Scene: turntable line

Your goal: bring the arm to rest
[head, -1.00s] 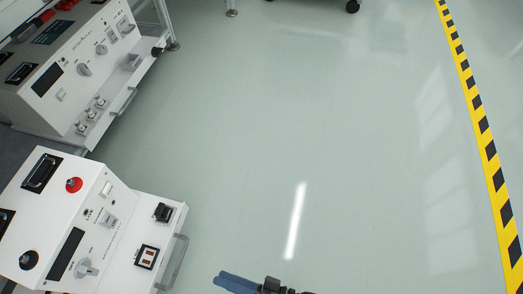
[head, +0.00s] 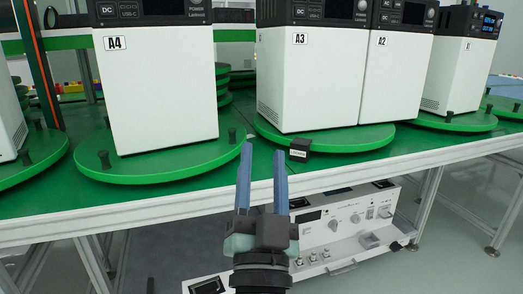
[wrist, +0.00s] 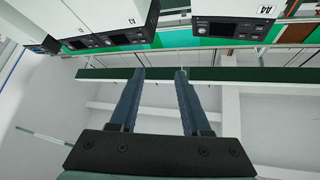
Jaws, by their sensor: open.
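My gripper (head: 263,180) is in the lower middle of the head view. Its two blue fingers point up and stand apart, with nothing between them. In the head view it shows in front of the line's edge, below the gap between the units A4 and A3. In the wrist view my gripper (wrist: 158,75) also shows open and empty, its fingertips over the dark edge of the line. I cannot tell how far the fingertips are from that edge.
White units A4 (head: 155,85), A3 (head: 310,75) and A2 (head: 400,75) stand on green turntables on the line (head: 225,190). A further unit (head: 460,60) stands at the right. A white test box (head: 345,225) sits below the line. Floor (head: 440,265) is clear at lower right.

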